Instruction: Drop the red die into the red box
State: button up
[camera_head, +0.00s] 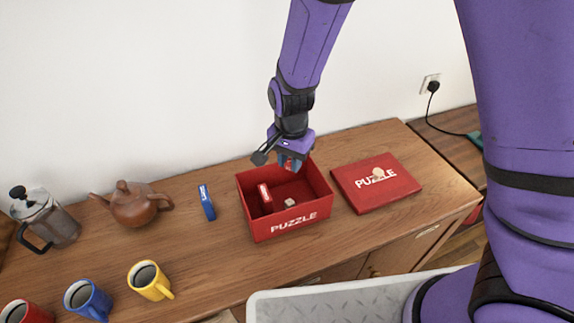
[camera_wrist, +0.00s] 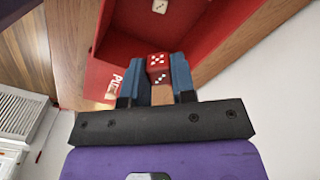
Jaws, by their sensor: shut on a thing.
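The open red box (camera_head: 284,227) with "PUZZLE" on its front stands on the wooden cabinet top. In the wrist view its red wall (camera_wrist: 200,45) shows beyond the fingers. My gripper (camera_head: 290,164) is over the back part of the box. In the wrist view my gripper (camera_wrist: 159,82) is shut on the red die (camera_wrist: 158,68), which shows white pips between the two blue fingers. A light die (camera_head: 290,203) lies on the box floor, and it also shows in the wrist view (camera_wrist: 160,6). A small red-and-white block (camera_head: 265,196) is inside the box at left.
The red "PUZZLE" lid (camera_head: 401,190) lies right of the box with a small pale object (camera_head: 379,173) on it. A blue box (camera_head: 206,202), a brown teapot (camera_head: 133,203), a French press (camera_head: 45,217) and several mugs (camera_head: 150,281) stand to the left.

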aim_at(290, 161)
notch_tip(290, 161, down, 6)
dwell(0.6)
jog(key=o, duration=1)
jog(key=shift+c, duration=0.2)
jog(key=shift+r, duration=0.1)
notch_tip(290, 161, up, 9)
jog(key=shift+r, duration=0.8)
